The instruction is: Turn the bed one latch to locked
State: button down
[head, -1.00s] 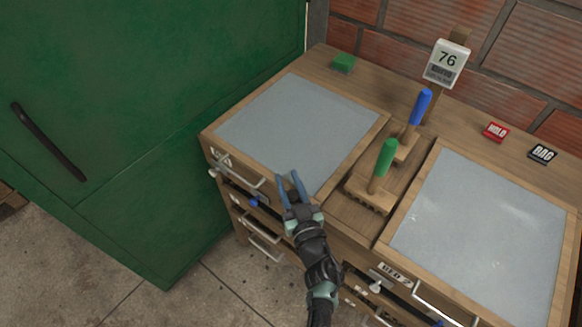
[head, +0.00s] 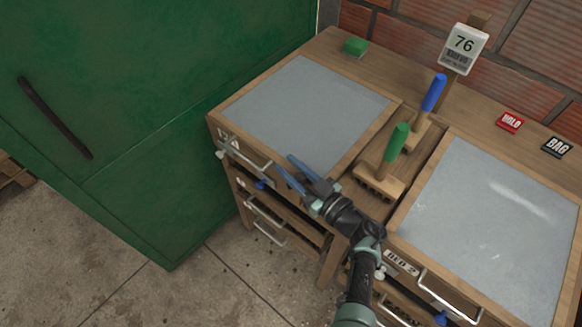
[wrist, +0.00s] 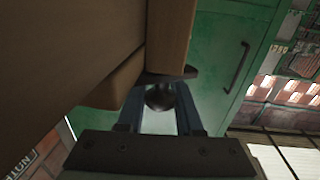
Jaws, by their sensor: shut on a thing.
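Bed one, on the left, has a grey top (head: 305,112) in a wooden frame, with its label (head: 229,141) and a metal handle (head: 247,157) on its front. My gripper (head: 285,164) is at the right part of that front, with its two blue fingers pointing up and left. In the wrist view a dark round knob (wrist: 160,97), which appears to be the bed one latch, sits between the fingers under a dark plate (wrist: 170,75). My gripper is shut on it. The fingers hide this latch in the head view, and its angle cannot be told.
A green cabinet (head: 130,110) stands left of the bench. Bed two (head: 490,230) is on the right. Green-handled (head: 397,143) and blue-handled (head: 433,92) brushes stand between the beds. Open floor (head: 215,285) lies in front.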

jog(key=shift+r, duration=0.1)
jog(key=c, duration=0.6)
grip_release()
jog(key=p+v, duration=0.1)
jog(key=v, duration=1.2)
